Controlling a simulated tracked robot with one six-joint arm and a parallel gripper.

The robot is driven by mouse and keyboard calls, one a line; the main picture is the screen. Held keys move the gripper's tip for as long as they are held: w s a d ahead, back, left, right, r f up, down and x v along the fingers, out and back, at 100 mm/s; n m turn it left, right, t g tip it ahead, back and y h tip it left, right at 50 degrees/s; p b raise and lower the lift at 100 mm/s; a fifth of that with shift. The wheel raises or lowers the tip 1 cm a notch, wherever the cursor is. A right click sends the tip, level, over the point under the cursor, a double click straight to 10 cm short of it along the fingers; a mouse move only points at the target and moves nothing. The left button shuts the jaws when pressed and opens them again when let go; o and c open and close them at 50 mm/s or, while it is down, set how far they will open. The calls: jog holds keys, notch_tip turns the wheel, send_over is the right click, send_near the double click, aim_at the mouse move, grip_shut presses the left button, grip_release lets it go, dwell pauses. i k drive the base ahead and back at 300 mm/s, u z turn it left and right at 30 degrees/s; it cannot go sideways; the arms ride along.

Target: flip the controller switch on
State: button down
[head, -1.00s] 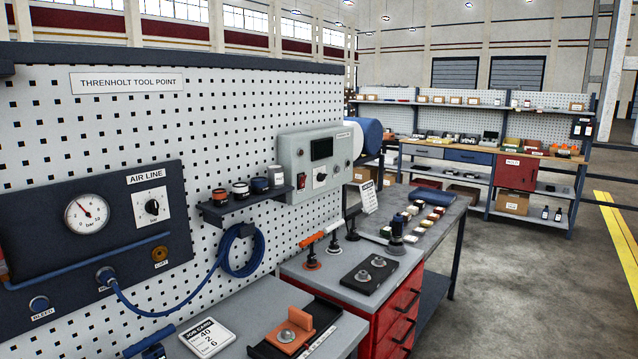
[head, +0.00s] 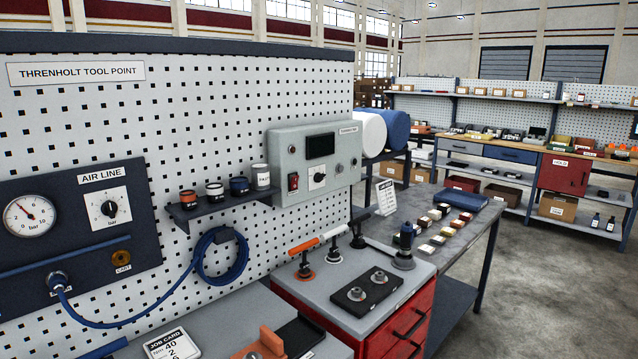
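The controller (head: 315,162) is a pale grey-green box on the pegboard wall, right of the middle in the head view. It has a dark, blank display (head: 320,146), a round knob (head: 317,177) on a white plate and a small label at its top right. A red switch (head: 293,182) sits at its lower left; it is too small to tell which way it is tipped. My gripper is not in the view.
A small shelf with several jars (head: 239,186) stands out left of the controller. A blue hose (head: 222,262) hangs below it. Open floor lies at the right.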

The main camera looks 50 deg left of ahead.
aim_at(294, 182)
jog(key=i, duration=1.85)
jog(key=u, duration=3.45)
